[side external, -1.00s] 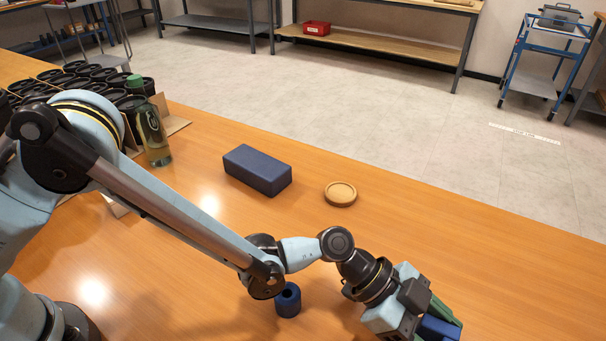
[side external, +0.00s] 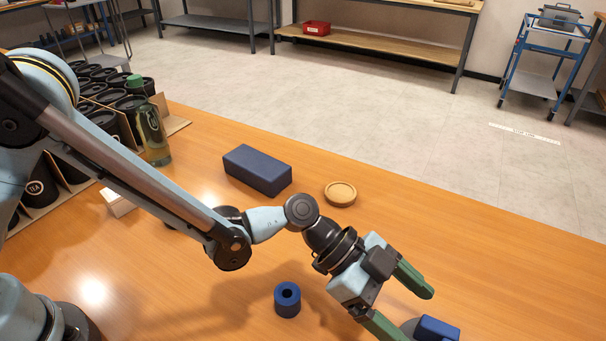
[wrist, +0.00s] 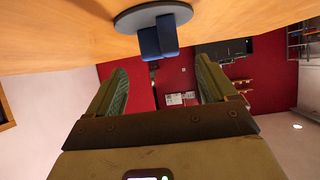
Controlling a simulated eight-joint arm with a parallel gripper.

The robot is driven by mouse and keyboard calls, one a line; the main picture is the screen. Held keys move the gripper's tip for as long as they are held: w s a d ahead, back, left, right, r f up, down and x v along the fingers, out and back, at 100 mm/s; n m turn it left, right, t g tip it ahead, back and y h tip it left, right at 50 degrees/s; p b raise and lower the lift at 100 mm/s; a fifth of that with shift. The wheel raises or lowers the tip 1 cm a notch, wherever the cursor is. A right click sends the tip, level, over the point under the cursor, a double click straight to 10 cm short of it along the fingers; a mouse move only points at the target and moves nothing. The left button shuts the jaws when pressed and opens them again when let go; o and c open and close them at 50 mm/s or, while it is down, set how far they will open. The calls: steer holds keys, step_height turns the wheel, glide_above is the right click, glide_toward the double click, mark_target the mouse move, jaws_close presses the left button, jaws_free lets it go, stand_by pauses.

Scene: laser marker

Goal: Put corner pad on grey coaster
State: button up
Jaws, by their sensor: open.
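The blue, angled corner pad (side external: 438,327) is at the bottom right of the side view, partly cut off by the frame edge. It rests on the grey coaster (side external: 409,326), a flat disc mostly hidden there. In the wrist view the corner pad (wrist: 158,38) shows against the round grey coaster (wrist: 126,19), near the top. My gripper (side external: 412,312) is open, with its green fingers spread and nothing between them. In the wrist view my gripper (wrist: 160,75) is apart from the pad, behind it.
A blue ring-shaped cylinder (side external: 288,300) stands on the table left of my gripper. A dark blue block (side external: 257,170) and a tan round coaster (side external: 340,194) lie farther back. A green bottle (side external: 152,135) and several black tins (side external: 100,92) are at the left. The table's right side is clear.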

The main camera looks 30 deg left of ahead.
steer(key=w+a+r+n+t+y, duration=0.2)
steer(key=a+r+n+t+y, duration=0.15)
steer(key=a, duration=0.75)
steer(key=w+a+r+n+t+y, duration=0.15)
steer(key=a+r+n, duration=0.35)
steer(key=a, duration=0.7)
steer(key=s+a+n+t+y, duration=0.1)
steer(key=s+a+n+y, duration=0.2)
steer(key=a, duration=0.6)
steer(key=s+a+n+t+y, duration=0.1)
steer(key=s+a+n+y, duration=0.2)
steer(key=a+n, duration=0.4)
steer(key=a+y, duration=0.1)
steer(key=a, duration=0.1)
steer(key=shift+s+a+r+t, duration=0.2)
steer(key=shift+a+r+t, duration=0.1)
steer(key=shift+r, duration=0.05)
